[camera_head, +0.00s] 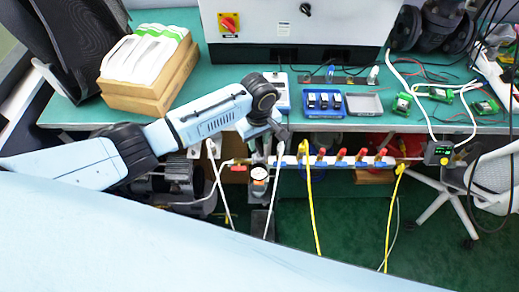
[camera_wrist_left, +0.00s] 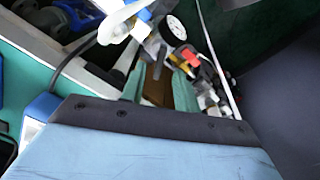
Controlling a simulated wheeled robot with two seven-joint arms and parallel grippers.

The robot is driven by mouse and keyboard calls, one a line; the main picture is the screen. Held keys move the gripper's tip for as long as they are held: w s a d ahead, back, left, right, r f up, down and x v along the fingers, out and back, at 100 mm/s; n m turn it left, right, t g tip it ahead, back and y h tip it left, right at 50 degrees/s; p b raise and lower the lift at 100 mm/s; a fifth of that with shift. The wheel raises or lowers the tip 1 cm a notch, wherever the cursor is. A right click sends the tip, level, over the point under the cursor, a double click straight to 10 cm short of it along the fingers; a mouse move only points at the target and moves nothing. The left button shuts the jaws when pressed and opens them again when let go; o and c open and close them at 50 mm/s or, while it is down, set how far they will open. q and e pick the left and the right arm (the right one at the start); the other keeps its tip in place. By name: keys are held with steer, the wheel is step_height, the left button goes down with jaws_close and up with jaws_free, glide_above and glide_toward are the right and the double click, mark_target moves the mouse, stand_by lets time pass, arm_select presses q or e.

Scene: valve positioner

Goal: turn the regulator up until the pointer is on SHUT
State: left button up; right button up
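A round white gauge (camera_head: 259,172) sits below the table's front edge, at the left end of a pipe row. It shows at the top of the left wrist view (camera_wrist_left: 172,27), where its pointer and lettering are too small to read. The regulator's knob cannot be told apart from the fittings around the gauge. My left gripper (camera_head: 280,132) is at the table's front edge, above and slightly right of the gauge, apart from it. In the left wrist view, its two greenish fingers (camera_wrist_left: 160,88) stand apart with nothing clearly held between them. My right gripper is out of view.
A manifold (camera_head: 330,160) with red-handled valves and yellow hoses (camera_head: 314,210) runs right of the gauge. The green table (camera_head: 225,75) holds a wooden box (camera_head: 150,95), blue tray (camera_head: 323,103) and grey cabinet (camera_head: 290,30). A white chair (camera_head: 440,190) stands at right.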

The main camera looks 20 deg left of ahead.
mark_target(259, 148)
arm_select(q)
steer(key=shift+f+b, duration=0.45)
steer(key=shift+f, duration=1.75)
jaws_close()
